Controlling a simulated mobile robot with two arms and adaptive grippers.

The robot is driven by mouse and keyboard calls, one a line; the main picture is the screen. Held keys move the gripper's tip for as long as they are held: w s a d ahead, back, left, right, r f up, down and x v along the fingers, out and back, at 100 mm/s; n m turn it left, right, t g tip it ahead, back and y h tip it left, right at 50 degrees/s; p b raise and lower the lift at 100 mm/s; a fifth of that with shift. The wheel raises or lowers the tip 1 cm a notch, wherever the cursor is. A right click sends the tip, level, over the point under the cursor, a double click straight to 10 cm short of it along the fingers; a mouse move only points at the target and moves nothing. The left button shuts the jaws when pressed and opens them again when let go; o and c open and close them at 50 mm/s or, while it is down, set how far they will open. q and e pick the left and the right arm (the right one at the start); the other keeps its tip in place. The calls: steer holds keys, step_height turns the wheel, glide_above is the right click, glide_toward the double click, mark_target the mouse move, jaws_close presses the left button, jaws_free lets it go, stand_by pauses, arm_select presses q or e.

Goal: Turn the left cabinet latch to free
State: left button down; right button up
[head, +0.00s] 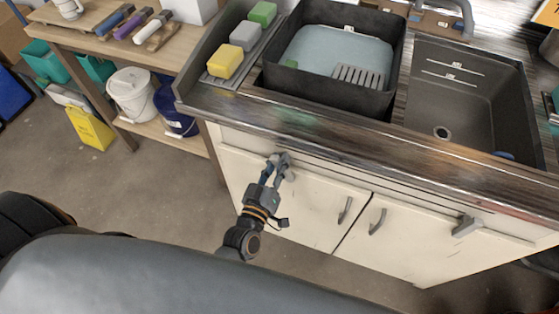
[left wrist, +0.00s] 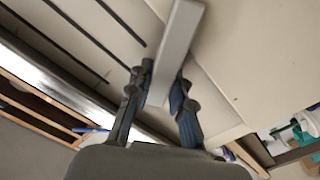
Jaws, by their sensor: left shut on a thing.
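The left cabinet latch (head: 285,160) is a grey piece at the upper left of the white cabinet front, just under the counter edge. My left gripper (head: 274,176) is at it, with its fingers shut on it. In the left wrist view the latch is a grey bar (left wrist: 180,38) running between the two fingers of the left gripper (left wrist: 162,98). The left cabinet door (head: 305,205) is closed, with a grey handle (head: 345,210) near its right edge. My right gripper is not in view.
A second latch (head: 466,227) sits on the right door (head: 410,245), which has its own handle (head: 377,221). Above are the counter edge (head: 350,165), a dark basin (head: 330,97) and a sink (head: 465,110). A shelf bench with buckets (head: 132,92) stands left.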

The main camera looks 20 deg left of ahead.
arm_select(q)
steer(key=shift+a+n, duration=0.1)
steer(key=shift+n, duration=0.5)
steer(key=c, duration=1.2)
jaws_free()
steer(key=s, duration=1.2)
steer(key=shift+a, duration=0.2)
